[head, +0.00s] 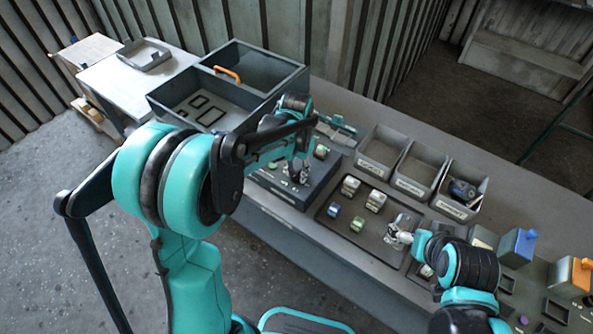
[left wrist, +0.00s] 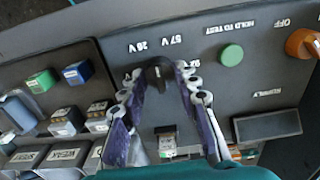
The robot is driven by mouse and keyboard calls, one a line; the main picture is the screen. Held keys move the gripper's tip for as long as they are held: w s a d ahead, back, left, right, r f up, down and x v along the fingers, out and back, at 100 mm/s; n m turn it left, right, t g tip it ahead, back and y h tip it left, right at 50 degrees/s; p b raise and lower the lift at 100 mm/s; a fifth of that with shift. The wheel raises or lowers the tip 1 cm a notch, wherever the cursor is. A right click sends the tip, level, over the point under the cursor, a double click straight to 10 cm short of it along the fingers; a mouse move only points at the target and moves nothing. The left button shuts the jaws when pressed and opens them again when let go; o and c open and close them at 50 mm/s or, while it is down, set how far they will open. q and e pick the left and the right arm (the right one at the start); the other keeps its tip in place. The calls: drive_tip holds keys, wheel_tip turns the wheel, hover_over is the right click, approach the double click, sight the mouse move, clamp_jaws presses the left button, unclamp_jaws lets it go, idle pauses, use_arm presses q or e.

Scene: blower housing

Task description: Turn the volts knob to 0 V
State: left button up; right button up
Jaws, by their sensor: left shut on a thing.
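The dark volts knob (left wrist: 159,66) sits on a grey panel (left wrist: 265,85) in the left wrist view. Upside-down voltage labels stand around it, among them 28 V and 57 V. My left gripper (left wrist: 161,84) is shut on the knob, one purple-padded finger on each side. The fingers partly cover the labels and I cannot tell where the knob points. In the head view my left gripper (head: 299,170) is over the panel, and the knob is hidden or too small to see. My right gripper (head: 398,234) is over the dark tray, its fingers too small to read.
A green button (left wrist: 231,55) and an orange knob (left wrist: 303,43) marked OFF share the panel. A dark tray (head: 343,238) with several small blocks lies beside it. Grey bins (head: 382,147) stand behind the tray. An open dark box (head: 282,78) stands at the back left.

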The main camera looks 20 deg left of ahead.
sight(296, 173)
use_arm(q)
drive_tip(key=n, duration=0.4)
drive_tip(key=shift+n, duration=0.3)
drive_tip(key=n, duration=0.4)
drive_tip(key=shift+n, duration=0.3)
drive_tip(key=n, duration=0.4)
drive_tip(key=shift+n, duration=2.3)
drive_tip(key=o, duration=1.2)
drive_tip(key=shift+c, duration=0.2)
wheel_tip(296, 173, up, 12)
